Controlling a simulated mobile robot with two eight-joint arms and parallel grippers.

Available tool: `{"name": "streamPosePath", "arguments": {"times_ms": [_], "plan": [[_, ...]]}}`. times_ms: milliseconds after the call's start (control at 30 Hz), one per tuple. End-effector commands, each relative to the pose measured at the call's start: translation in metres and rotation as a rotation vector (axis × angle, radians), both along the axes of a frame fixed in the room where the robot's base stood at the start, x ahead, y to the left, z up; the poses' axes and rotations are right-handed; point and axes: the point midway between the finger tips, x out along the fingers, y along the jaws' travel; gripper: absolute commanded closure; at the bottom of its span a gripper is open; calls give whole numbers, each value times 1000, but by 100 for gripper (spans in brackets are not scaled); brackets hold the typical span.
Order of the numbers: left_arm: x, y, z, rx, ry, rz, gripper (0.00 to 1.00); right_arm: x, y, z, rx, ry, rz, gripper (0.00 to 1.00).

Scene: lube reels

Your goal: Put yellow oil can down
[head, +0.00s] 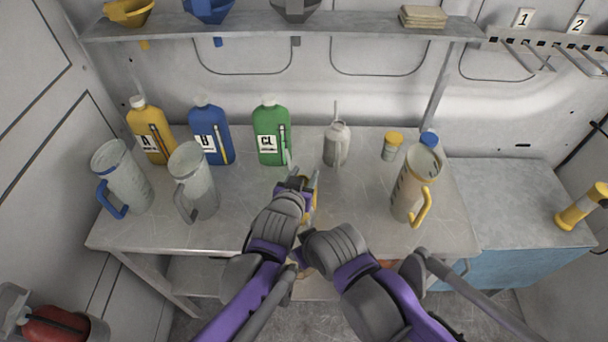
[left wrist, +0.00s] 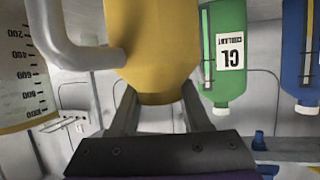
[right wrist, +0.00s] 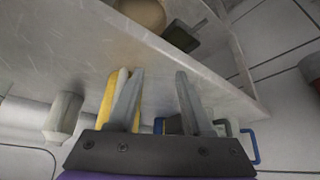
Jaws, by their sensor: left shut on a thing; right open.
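The yellow oil can (head: 310,207) is near the middle of the workbench, mostly hidden by my left gripper (head: 302,184) in the head view. In the left wrist view its yellow body (left wrist: 155,40) sits between the fingers, with a curved grey tube (left wrist: 70,42) on its side. My left gripper is shut on it. I cannot tell whether its base touches the bench. My right gripper (right wrist: 158,98) is open near the bench's front edge. A yellow shape (right wrist: 108,98) shows beyond its left finger, not clearly between the fingers.
The bench (head: 245,222) holds yellow, blue (head: 210,135) and green bottles (head: 272,135) at the back. A grey oil can (head: 336,145) stands behind my left gripper. Clear jugs stand left (head: 194,182) and right (head: 412,186).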

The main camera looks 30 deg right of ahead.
Motion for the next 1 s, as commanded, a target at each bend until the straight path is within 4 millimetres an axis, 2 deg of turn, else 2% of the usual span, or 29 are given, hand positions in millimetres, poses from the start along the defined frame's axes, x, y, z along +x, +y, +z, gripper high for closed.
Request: {"name": "streamPosePath", "arguments": {"times_ms": [333,367,500,1000], "plan": [[0,0,-4,-1,1,0,100,-2,0,-4,0,4,0,50],[0,0,-4,-1,1,0,49,-2,0,-4,0,3,0,50],[0,0,-3,0,0,0,24,-1,0,-3,0,3,0,50],[1,1,3,0,-1,1,23,1,0,2,0,-2,0,50]]}}
